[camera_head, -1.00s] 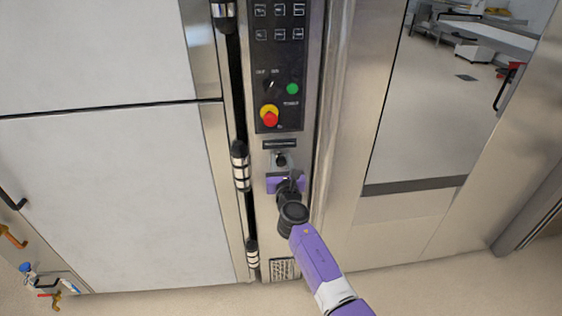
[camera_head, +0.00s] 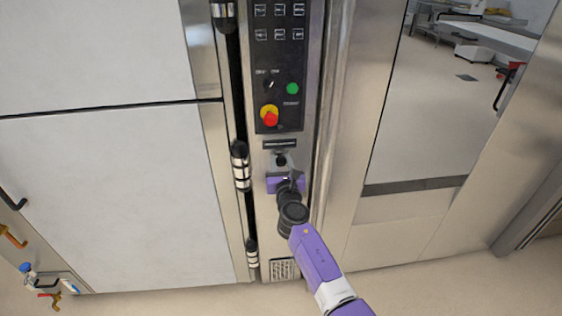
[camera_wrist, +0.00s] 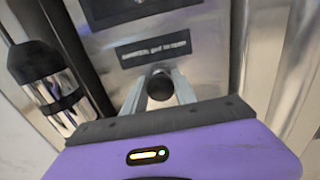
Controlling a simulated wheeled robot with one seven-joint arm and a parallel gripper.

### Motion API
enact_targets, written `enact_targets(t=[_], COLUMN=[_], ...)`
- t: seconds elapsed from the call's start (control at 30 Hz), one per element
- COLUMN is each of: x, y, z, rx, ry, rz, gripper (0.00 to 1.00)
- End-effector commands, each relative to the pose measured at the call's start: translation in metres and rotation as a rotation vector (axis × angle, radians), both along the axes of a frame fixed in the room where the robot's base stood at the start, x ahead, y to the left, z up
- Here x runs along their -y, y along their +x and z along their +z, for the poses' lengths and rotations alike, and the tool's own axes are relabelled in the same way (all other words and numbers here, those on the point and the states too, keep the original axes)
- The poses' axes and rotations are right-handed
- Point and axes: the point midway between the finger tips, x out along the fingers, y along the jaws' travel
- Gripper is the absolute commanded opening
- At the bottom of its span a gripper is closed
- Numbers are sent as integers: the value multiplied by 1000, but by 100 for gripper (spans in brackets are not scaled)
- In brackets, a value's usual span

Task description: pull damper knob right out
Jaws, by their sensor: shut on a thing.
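The damper knob, a dark round knob (camera_wrist: 160,86), sits on the steel column below a small dark label plate (camera_wrist: 155,50). In the head view the knob (camera_head: 281,160) is small, just below the same label. My gripper (camera_wrist: 159,90) has its two light fingers on either side of the knob and is shut on it. In the head view my gripper (camera_head: 281,165) reaches up to the knob from below, with its purple body just under it. The knob's shaft is hidden in the wrist view.
The control panel above holds a red and yellow stop button (camera_head: 270,117) and a green button (camera_head: 292,88). A black and chrome hinge (camera_head: 240,166) stands close on the left. A vertical steel edge (camera_head: 328,150) runs on the right.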

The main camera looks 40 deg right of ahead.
Motion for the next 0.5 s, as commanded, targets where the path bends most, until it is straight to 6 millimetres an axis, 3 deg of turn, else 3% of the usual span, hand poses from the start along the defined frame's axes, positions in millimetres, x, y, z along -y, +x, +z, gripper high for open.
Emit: enact_targets(t=[0.13,0.5], x=[-3,-29], y=[-5,-44], z=[1,0], rx=[-1,-1], ry=[0,0], rz=[0,-1], gripper=[0,0])
